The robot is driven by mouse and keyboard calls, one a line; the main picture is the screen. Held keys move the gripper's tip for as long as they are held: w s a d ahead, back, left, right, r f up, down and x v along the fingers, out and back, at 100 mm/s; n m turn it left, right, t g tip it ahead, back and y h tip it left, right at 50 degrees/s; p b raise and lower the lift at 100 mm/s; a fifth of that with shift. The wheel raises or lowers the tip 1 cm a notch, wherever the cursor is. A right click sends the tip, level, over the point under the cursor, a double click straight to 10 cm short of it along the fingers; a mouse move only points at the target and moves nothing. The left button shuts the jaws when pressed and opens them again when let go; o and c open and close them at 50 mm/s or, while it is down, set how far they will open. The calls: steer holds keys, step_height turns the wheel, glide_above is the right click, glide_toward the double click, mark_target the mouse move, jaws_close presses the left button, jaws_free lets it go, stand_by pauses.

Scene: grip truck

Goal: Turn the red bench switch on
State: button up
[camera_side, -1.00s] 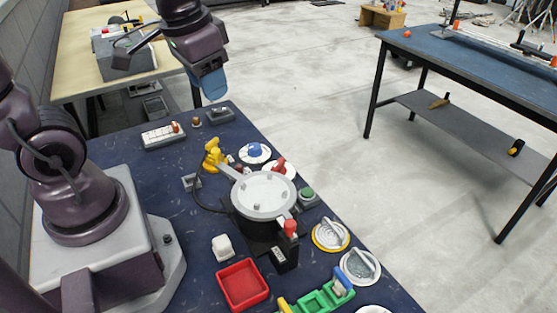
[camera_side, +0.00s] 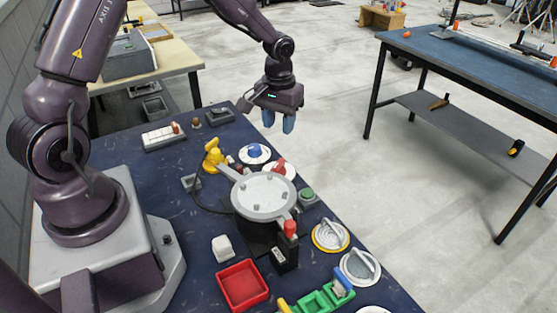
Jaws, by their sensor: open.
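Several red controls show on the dark blue bench (camera_side: 120,175), and I cannot tell for certain which one is the red bench switch. A red knob (camera_side: 279,167) sits on a white round base, partly hidden behind the round grey plate. A red-tipped lever (camera_side: 290,229) stands upright at the plate's front edge. A small reddish piece (camera_side: 175,127) sits at the right end of a white strip box. My gripper (camera_side: 279,121) points down with its two blue fingers apart and empty. In the picture it is above the red knob and apart from it, near the bench's far right edge.
The round grey plate (camera_side: 263,196) on its stand takes up the bench middle. A blue knob (camera_side: 255,151), yellow handle (camera_side: 213,155), green button (camera_side: 307,194), yellow-rimmed dial (camera_side: 331,236) and red tray (camera_side: 242,285) surround it. The bench's left middle is mostly clear.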

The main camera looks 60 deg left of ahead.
mark_target(278, 163)
step_height(278, 163, down, 11)
steer(key=shift+f, duration=0.2)
steer(key=shift+c, duration=0.2)
jaws_close()
